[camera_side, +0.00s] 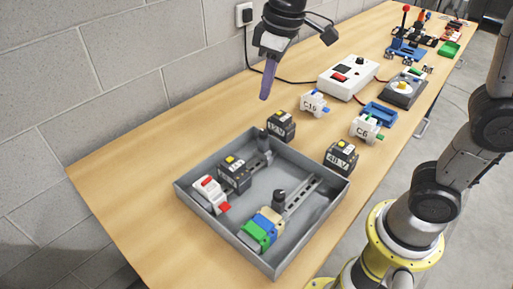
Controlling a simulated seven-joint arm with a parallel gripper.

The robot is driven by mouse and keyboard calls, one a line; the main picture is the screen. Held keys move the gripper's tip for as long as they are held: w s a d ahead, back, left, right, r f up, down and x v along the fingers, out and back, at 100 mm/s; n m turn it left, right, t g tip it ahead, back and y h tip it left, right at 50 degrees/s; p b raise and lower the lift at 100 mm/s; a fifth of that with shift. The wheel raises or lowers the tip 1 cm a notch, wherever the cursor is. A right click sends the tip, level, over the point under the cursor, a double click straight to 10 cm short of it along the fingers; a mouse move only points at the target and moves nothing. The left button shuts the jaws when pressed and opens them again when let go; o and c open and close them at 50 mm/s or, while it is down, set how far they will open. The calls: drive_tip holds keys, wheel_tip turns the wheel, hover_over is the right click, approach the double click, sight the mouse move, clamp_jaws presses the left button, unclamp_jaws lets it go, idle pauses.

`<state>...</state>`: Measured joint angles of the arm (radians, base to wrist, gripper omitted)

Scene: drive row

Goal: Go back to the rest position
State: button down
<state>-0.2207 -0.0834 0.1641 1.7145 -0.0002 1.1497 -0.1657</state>
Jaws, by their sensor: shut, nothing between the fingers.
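My gripper (267,80) hangs above the far side of the bench, near the wall and behind the grey tray. Its purple fingers are shut together and point down with nothing between them. It is clear of the parts below it. The grey tray (228,245) stands on the wooden bench (120,170) with rail-mounted parts inside. In it are a white and red module (211,193), a dark module with a yellow top (235,175), and green, blue and beige blocks (258,233).
Dark modules (281,125) and (341,158) and white C16 (313,103) and C6 (365,128) blocks stand beyond the tray. A white switch box (347,76), blue tray (380,114) and grey device (405,88) lie further along. The bench's near left corner is clear.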

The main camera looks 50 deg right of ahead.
drive_tip(key=s+d+r+m+t, duration=0.1)
drive_tip(key=s+d, duration=0.2)
drive_tip(key=s, duration=0.3)
drive_tip(key=s+d+r+m+t, duration=0.1)
drive_tip(key=s+d+m+t, duration=0.1)
drive_tip(key=s+d, duration=0.3)
drive_tip(key=s+f+m, duration=0.1)
drive_tip(key=s+f, duration=0.5)
drive_tip(key=s, duration=0.1)
drive_tip(key=shift+s, duration=0.4)
